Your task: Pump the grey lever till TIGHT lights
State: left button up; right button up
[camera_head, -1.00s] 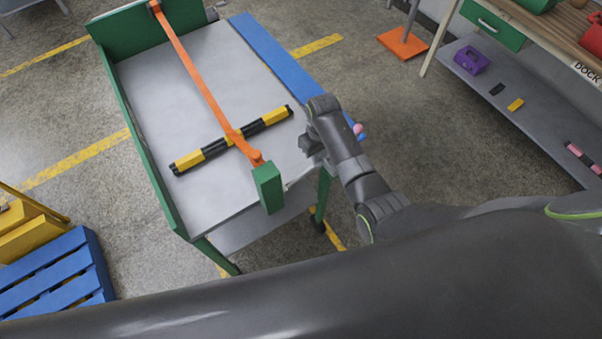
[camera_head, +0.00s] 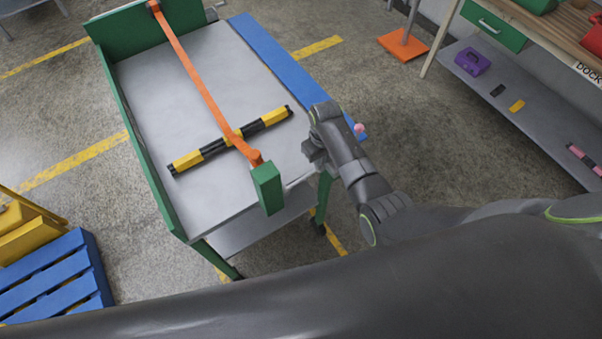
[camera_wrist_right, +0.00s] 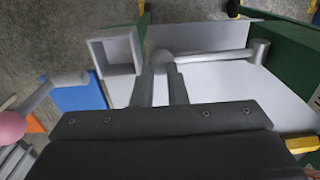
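The grey lever (camera_wrist_right: 215,57) shows in the right wrist view as a bar with a round knob, running right to a short upright grey cylinder. My right gripper (camera_wrist_right: 163,75) has its fingers close together, with the knob between their tips; it looks shut on it. In the head view my right gripper (camera_head: 312,150) is at the near right edge of the cart, and my wrist hides the lever. An orange strap (camera_head: 203,84) runs over a yellow and black bar (camera_head: 213,150) to a green block (camera_head: 267,188). No lit TIGHT lamp or label shows. My left gripper is out of view.
A pink knob (camera_wrist_right: 12,126) on another grey rod is left of my right gripper. A hollow square grey frame (camera_wrist_right: 133,46) is close by. The grey-topped cart (camera_head: 150,85) has green walls. A blue pallet (camera_head: 55,277) and a shelf (camera_head: 510,90) stand apart.

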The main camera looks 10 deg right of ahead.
jog(key=shift+f, duration=0.15)
jog(key=shift+f+b, duration=0.45)
jog(key=shift+f, duration=0.35)
notch_tip(320, 180, up, 4)
jog(key=p, duration=0.3)
jog(key=shift+a+f+p, duration=0.1)
jog(key=shift+f+p, duration=0.15)
jog(key=shift+p, duration=0.1)
jog(key=shift+a+r+p, duration=0.1)
jog(key=shift+r+p, duration=0.6)
jog(key=shift+r, duration=0.25)
jog(key=r, duration=0.1)
jog(key=a+r, duration=0.1)
jog(key=r, duration=0.2)
jog(key=shift+s+a, duration=0.35)
jog(key=shift+s, duration=0.05)
notch_tip(320, 180, up, 5)
send_over(314, 170)
